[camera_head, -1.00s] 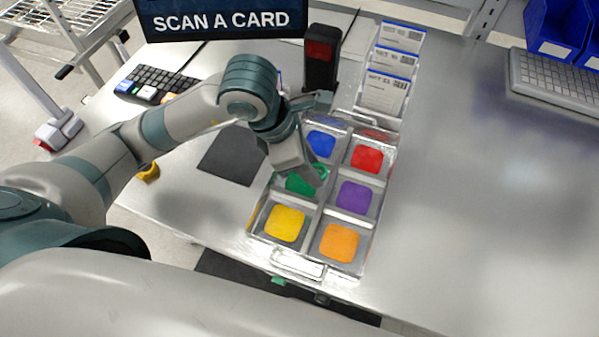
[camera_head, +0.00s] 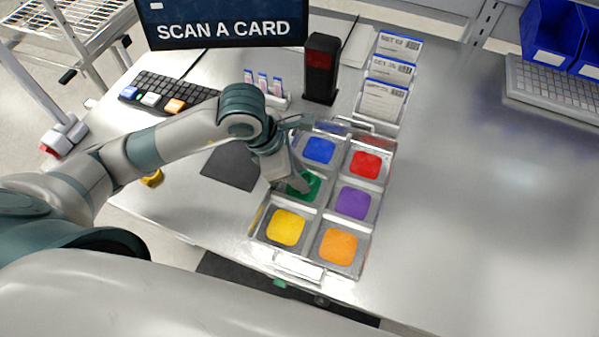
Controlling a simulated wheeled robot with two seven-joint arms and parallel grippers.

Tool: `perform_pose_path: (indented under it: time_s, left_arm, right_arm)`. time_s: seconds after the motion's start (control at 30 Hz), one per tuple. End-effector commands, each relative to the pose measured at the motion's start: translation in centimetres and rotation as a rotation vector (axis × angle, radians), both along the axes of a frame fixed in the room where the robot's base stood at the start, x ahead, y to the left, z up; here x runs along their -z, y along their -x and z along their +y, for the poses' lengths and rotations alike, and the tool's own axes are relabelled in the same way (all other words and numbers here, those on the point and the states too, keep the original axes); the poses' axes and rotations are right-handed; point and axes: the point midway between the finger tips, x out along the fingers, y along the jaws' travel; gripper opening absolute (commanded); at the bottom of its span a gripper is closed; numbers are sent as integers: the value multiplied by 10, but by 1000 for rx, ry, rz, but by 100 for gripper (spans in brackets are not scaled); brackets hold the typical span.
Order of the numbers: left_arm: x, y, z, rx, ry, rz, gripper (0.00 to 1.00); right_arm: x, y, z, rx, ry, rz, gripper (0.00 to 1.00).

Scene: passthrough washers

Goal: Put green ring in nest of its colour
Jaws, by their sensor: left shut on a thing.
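A metal tray (camera_head: 262,229) has six compartments with coloured pads. The green nest (camera_head: 313,185) is in the left column's middle compartment, partly covered by my left gripper. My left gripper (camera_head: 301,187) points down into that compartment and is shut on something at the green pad. The green ring cannot be told apart from the green pad there; the fingers hide most of it. My right gripper is not in view.
Other pads are blue (camera_head: 319,150), red (camera_head: 366,165), purple (camera_head: 353,203), yellow (camera_head: 286,227) and orange (camera_head: 338,246). A card rack (camera_head: 383,100) and black card reader (camera_head: 321,68) stand behind.

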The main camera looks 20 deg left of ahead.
Motion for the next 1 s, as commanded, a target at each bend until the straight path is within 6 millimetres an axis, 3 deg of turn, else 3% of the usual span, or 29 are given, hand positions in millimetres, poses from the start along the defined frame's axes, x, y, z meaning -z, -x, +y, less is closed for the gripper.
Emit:
perform_pose_path:
  time_s: [0.13,0.57,0.6,1.0]
  left_arm:
    - [10,1,0,1,-1,1,10]
    - [15,0,0,1,0,0,10]
    - [13,0,0,1,0,0,39]
    - [11,0,0,1,0,0,39]
  right_arm:
    - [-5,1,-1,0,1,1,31]
    - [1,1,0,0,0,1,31]
    - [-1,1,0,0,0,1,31]
    - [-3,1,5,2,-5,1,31]
